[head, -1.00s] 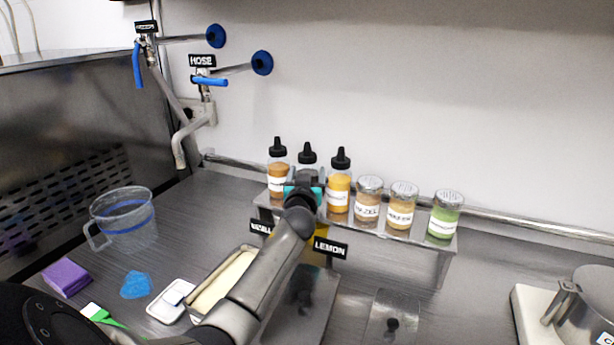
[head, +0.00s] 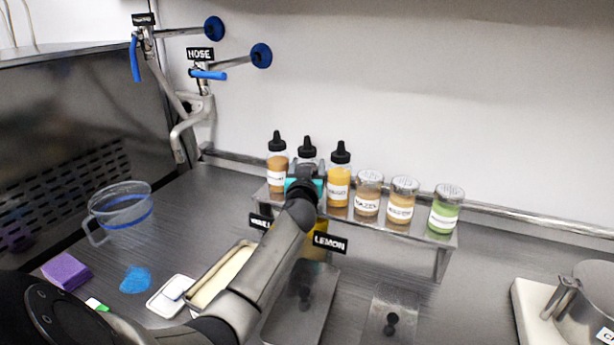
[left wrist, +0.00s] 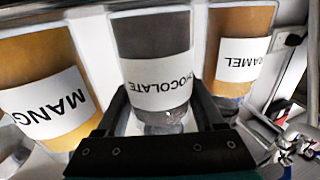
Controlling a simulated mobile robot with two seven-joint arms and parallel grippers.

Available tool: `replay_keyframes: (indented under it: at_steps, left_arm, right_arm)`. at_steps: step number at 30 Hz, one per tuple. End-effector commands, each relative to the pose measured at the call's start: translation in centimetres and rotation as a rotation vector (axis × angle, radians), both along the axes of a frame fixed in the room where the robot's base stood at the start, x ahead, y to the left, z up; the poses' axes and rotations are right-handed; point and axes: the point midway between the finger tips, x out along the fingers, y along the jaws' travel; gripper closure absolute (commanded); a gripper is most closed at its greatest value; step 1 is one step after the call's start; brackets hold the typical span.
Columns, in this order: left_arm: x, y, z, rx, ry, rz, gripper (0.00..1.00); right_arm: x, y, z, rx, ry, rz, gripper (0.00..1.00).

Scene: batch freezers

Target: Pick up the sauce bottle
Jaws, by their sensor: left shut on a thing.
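Three sauce bottles with black pointed caps stand in a row on the metal shelf (head: 400,232). The middle one is the dark chocolate sauce bottle (head: 307,156); its lower part is hidden behind my left gripper (head: 305,184) in the head view. In the left wrist view the chocolate bottle (left wrist: 152,45) stands between the two fingers, which are shut on it. The caramel bottle (head: 277,160) is to its left and the mango bottle (head: 339,178) to its right in the head view. My right gripper is not in view.
Several lidded jars, such as the hazelnut jar (head: 368,192), stand right of the bottles. A measuring jug (head: 122,212), purple sponge (head: 66,271) and blue cloth (head: 136,279) lie on the left of the counter. A metal pot (head: 588,300) stands at the right.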

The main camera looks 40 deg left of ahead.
Motion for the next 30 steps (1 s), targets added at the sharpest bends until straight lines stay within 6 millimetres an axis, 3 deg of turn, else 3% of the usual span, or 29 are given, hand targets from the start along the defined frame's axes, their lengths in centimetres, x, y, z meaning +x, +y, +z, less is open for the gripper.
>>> replay_keyframes:
  at_steps: [8,14,30]
  left_arm:
    - [0.0,0.0,0.5,0.001,-0.002,0.0,0.86]
    - [0.0,0.0,2.7,0.002,-0.005,0.001,0.86]
    - [0.0,0.0,15.0,0.003,-0.008,0.0,0.86]
  right_arm:
    - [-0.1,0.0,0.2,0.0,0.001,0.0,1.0]
    - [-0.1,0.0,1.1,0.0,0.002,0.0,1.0]
    - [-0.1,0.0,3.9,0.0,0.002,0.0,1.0]
